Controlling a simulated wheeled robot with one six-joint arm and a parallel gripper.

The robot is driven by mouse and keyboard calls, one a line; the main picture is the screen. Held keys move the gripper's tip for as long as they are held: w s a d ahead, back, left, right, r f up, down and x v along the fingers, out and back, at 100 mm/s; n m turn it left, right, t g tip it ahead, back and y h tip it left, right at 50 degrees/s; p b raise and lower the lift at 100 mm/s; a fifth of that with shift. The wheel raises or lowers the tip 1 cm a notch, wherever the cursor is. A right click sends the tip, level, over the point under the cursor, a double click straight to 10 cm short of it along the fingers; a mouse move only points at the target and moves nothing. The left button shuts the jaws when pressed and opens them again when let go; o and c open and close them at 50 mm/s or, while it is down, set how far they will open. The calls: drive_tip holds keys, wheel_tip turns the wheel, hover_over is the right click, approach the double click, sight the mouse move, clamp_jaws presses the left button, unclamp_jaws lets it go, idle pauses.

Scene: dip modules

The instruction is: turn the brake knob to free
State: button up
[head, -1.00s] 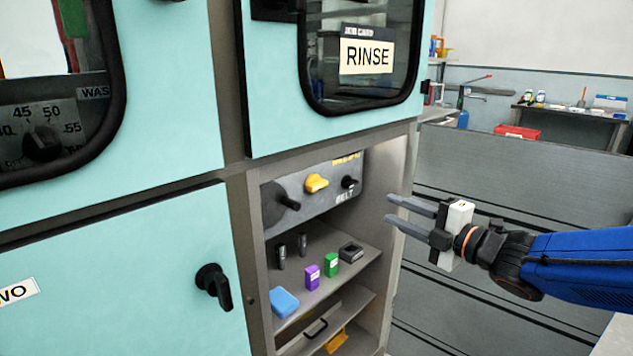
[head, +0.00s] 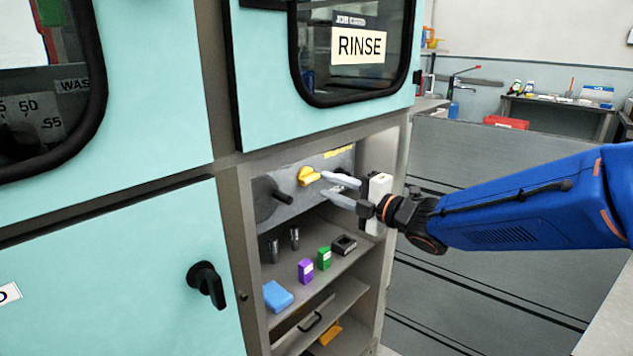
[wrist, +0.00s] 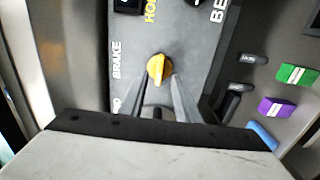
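The yellow brake knob (head: 308,176) is on the grey panel in the upper open bay of the cabinet. In the wrist view the knob (wrist: 159,68) shows just ahead of my fingertips, beside the white word BRAKE (wrist: 117,60). A yellow label, partly cut off, starts with HO (wrist: 151,10). My gripper (head: 319,185) is open and empty, its two fingers pointing at the panel. In the wrist view my gripper (wrist: 160,82) has its fingertips on either side of the knob's near end. I cannot tell whether they touch it.
A dark crank handle (head: 270,197) sticks out left of the knob. Below, a shelf holds a purple box (head: 305,270), a green box (head: 324,258), a black tray (head: 343,245) and a blue block (head: 277,296). The bay's right wall (head: 384,150) is close to my gripper.

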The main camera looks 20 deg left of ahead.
sight(313, 179)
drive_tip(key=shift+x, duration=2.6)
clamp_jaws()
